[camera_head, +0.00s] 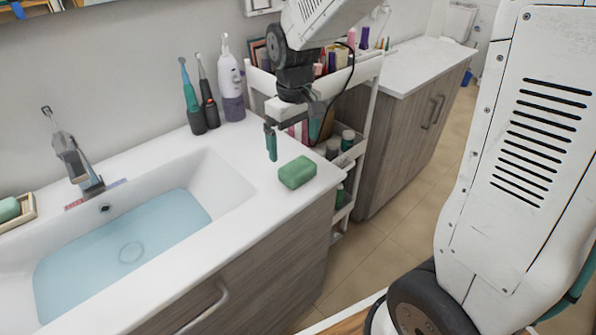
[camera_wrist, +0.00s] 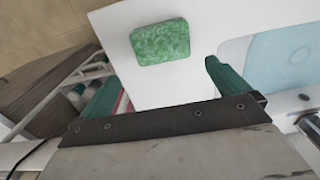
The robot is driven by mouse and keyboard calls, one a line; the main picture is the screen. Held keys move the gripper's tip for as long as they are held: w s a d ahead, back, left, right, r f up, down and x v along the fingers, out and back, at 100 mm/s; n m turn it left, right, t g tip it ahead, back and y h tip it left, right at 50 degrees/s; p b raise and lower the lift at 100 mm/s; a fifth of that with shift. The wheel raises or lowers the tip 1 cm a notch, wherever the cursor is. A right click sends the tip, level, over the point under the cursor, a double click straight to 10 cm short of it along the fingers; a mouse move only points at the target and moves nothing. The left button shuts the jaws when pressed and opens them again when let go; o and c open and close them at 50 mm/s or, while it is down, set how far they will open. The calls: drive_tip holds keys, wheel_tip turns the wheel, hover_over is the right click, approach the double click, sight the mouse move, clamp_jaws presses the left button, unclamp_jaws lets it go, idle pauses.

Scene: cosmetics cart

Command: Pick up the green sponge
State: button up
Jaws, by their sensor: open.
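The green sponge (camera_head: 297,172) lies flat on the white countertop near its right end, to the right of the sink. It also shows in the wrist view (camera_wrist: 160,42), beyond the fingertips and roughly between them. My gripper (camera_head: 271,150) hangs above the counter, up and to the left of the sponge in the head view. Its two teal fingers are spread apart and empty in the wrist view (camera_wrist: 158,84). The fingers do not touch the sponge.
The sink (camera_head: 130,228) holds water, left of the sponge. Two electric toothbrushes (camera_head: 192,105) and a white-purple device (camera_head: 231,85) stand along the wall. A cosmetics cart (camera_head: 365,75) with bottles stands beside the counter's right edge. Another soap or sponge (camera_head: 9,208) sits in a dish at far left.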

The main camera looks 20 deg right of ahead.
sight(293, 162)
drive_tip(key=f, duration=0.7)
drive_tip(key=shift+s+a, duration=0.1)
drive_tip(key=shift+a, duration=0.2)
drive_tip(key=c, duration=1)
